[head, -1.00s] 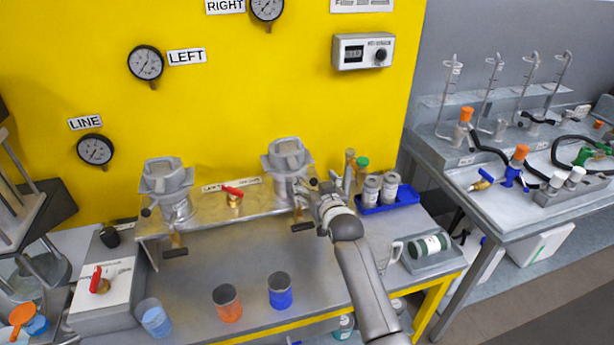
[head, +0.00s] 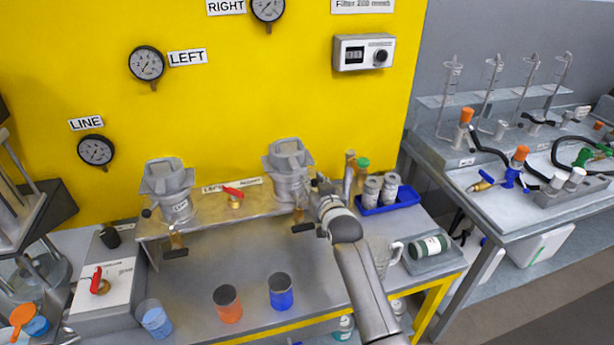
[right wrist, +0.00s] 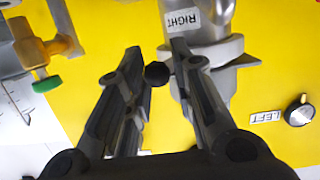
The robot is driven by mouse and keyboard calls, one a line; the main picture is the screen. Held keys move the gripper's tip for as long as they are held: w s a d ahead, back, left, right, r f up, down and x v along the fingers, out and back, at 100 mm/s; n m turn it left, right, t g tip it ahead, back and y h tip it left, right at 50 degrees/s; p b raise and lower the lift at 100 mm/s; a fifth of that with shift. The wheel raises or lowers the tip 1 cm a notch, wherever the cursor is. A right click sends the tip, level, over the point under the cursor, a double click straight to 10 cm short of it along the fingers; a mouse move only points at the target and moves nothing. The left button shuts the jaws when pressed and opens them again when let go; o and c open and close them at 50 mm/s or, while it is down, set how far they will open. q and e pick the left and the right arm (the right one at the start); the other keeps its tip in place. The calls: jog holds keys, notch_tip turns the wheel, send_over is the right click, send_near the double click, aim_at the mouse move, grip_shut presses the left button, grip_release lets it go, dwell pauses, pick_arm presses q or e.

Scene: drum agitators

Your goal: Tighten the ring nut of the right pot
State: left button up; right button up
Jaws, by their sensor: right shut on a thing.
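The right pot (head: 287,165) is a grey metal vessel with a square top, on the right of the metal shelf. In the right wrist view its body carries the RIGHT label (right wrist: 183,20), and a grey ring nut (right wrist: 232,50) shows around it, partly hidden by a finger. My right gripper (head: 316,186) is at the pot's right side. In the right wrist view my right gripper (right wrist: 157,62) has its fingers on both sides of a black ball knob (right wrist: 157,74), shut on it. My left gripper is not in view.
The left pot (head: 169,185) stands on the same shelf, with a red-handled valve (head: 232,192) between the pots. A blue tray (head: 398,202) with jars lies right of my gripper. Orange (head: 228,305) and blue (head: 280,292) cups stand on the bench in front.

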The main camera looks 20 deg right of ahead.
jog(key=shift+s+a+p, duration=0.35)
jog(key=shift+a, duration=0.1)
jog(key=shift+s+a, duration=0.15)
jog(key=shift+a, duration=0.05)
jog(key=shift+s+a, duration=0.15)
jog(key=shift+a, duration=0.45)
jog(key=shift+s+a, duration=0.15)
jog(key=shift+a, duration=0.45)
jog(key=shift+a+p, duration=0.1)
jog(key=shift+p, duration=0.2)
